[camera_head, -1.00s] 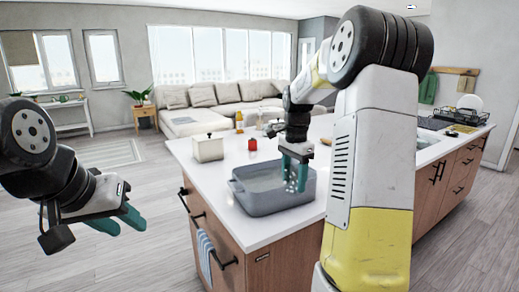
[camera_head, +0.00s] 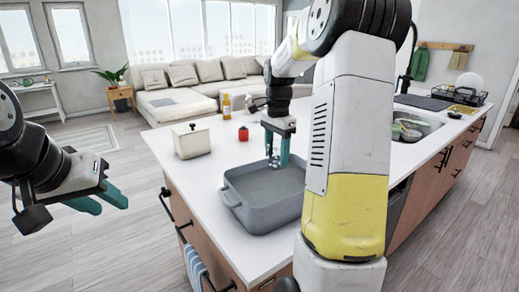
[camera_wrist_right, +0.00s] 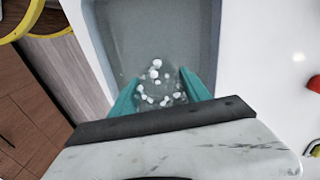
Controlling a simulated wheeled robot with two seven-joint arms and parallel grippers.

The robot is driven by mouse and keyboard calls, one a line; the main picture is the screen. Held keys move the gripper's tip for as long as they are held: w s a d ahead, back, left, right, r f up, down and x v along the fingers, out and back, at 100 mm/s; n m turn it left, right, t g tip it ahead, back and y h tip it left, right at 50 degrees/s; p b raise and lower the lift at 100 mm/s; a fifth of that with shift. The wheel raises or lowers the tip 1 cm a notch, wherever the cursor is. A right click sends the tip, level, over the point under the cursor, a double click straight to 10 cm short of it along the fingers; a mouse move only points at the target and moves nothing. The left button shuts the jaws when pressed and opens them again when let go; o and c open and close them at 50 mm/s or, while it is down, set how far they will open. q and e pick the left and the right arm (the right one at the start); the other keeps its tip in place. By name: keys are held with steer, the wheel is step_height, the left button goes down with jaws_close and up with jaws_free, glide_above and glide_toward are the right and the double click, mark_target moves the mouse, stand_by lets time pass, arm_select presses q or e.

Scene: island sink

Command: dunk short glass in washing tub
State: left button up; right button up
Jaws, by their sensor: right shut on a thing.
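The grey washing tub (camera_head: 236,208) stands on the white island counter and looks filled with water. My right gripper (camera_head: 277,150) is shut on the short glass (camera_head: 273,160), a clear glass with white dots. It holds the glass at the tub's far side, around rim height or a little above. In the right wrist view the glass (camera_wrist_right: 160,88) sits between the teal fingers, with the tub's interior (camera_wrist_right: 150,35) behind it. My left gripper (camera_head: 100,199) is open and empty, left of the island over the floor.
A sink (camera_head: 412,125) and a dish rack (camera_head: 465,96) are at the right. The counter left of the tub is clear.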

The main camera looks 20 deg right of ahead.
steer(key=shift+f, duration=6.3)
steer(key=shift+r, duration=6.7)
